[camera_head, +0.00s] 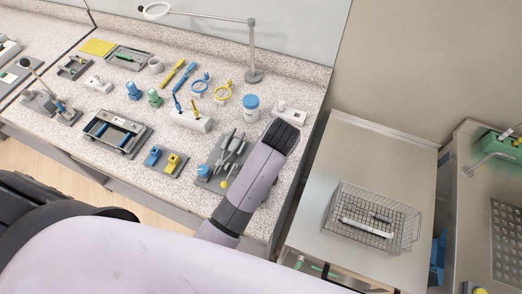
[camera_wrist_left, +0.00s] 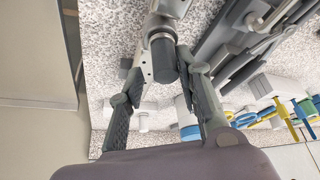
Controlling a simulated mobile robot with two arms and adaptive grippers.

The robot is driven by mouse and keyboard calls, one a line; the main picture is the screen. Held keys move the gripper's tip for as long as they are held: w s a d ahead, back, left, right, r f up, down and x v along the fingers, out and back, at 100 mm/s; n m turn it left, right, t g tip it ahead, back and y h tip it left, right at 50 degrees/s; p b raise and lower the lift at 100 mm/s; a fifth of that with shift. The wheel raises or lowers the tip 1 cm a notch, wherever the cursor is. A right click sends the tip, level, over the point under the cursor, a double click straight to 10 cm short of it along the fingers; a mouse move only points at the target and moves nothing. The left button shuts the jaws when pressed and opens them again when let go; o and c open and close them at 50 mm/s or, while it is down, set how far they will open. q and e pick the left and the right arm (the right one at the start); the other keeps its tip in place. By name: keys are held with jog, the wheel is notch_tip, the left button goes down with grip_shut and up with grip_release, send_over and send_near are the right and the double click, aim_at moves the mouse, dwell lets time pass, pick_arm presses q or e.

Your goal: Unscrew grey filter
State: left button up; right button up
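In the left wrist view a dark grey cylinder (camera_wrist_left: 164,60), which looks like the grey filter, sits on the end of a metallic part (camera_wrist_left: 165,12) near the top centre. The filter is not distinguishable there. My right gripper is not in view.
A blue-lidded jar (camera_head: 251,108), a white box (camera_head: 292,112) and a white holder (camera_head: 190,121) stand close to my left arm. A lamp (camera_head: 254,76) stands at the back. A wire basket (camera_head: 400,241) sits on a steel surface at right, with bare room around it.

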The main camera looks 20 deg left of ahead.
pick_arm(q)
jog(key=m, duration=0.1)
jog(key=d+m+h, duration=0.1)
jog(key=shift+s+f+m, duration=0.1)
jog(key=shift+s+m, duration=0.2)
jog(key=shift+m, duration=0.1)
jog(key=m, duration=0.1)
jog(key=m+h, duration=0.1)
jog(key=m, duration=0.1)
jog(key=m+h, duration=0.1)
jog(key=shift+d+m+t, duration=0.25)
jog(key=shift+m+t, duration=0.05)
jog(key=shift+m, duration=0.1)
jog(key=m, duration=0.2)
jog(key=m+h, duration=0.1)
jog(key=m, duration=0.1)
jog(key=shift+s+d+g, duration=0.2)
jog(key=shift+g, duration=0.2)
jog(key=m, duration=0.1)
jog(key=m+h, duration=0.1)
jog(key=m, duration=0.1)
jog(key=shift+s+d+m+g+h, duration=0.15)
jog(key=shift+s+m+g+h, duration=0.15)
jog(key=shift+m+g, duration=0.1)
